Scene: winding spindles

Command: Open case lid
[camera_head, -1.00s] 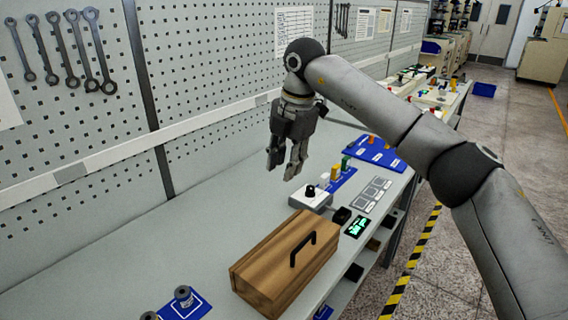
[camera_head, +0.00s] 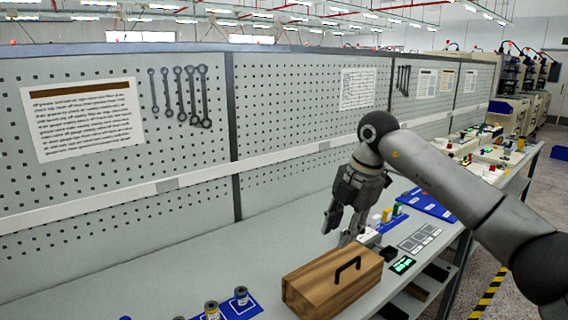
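The wooden case (camera_head: 318,283) stands on the grey workbench in the lower middle of the head view. Its lid is shut, and a black handle (camera_head: 347,269) sits on top. My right gripper (camera_head: 337,238) hangs above the bench behind the case, fingers pointing down and apart. It is open and empty, and does not appear to touch the case. My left gripper is not in view.
A blue pad with spools (camera_head: 241,296) lies left of the case. A small green display (camera_head: 402,264) and blue trays (camera_head: 428,204) lie to its right. A pegboard wall with wrenches (camera_head: 180,95) rises behind. The bench (camera_head: 150,275) is clear at left.

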